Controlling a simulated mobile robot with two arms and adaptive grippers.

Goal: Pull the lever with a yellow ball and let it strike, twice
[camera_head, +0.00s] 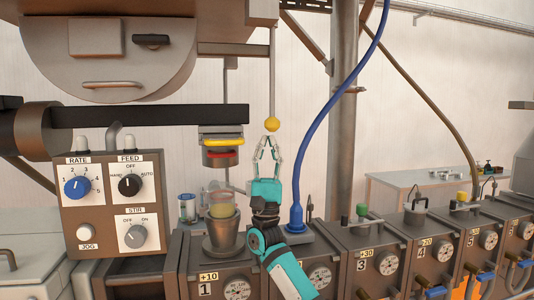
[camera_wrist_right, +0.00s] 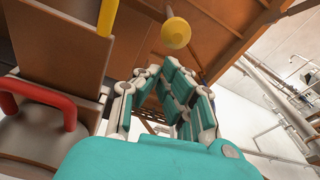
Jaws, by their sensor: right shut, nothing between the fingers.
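The yellow ball (camera_head: 271,124) hangs at the lower end of a thin grey vertical rod (camera_head: 271,80) in the head view. The ball also shows at the top of the right wrist view (camera_wrist_right: 176,32). My right gripper (camera_head: 271,139) points up just below the ball. Its fingertips are close together, with nothing seen between them, and the ball is beyond the tips. In the right wrist view the fingers (camera_wrist_right: 172,75) stand below the ball in the picture. I cannot tell whether the tips touch it. My left gripper is not in view.
Left of the ball hangs a block with yellow (camera_head: 223,142) and red (camera_head: 222,154) handles. A cup (camera_head: 222,206) stands below it. A control panel (camera_head: 112,203) is at left. A blue hose (camera_head: 318,115) and a grey post (camera_head: 343,120) stand right of my gripper.

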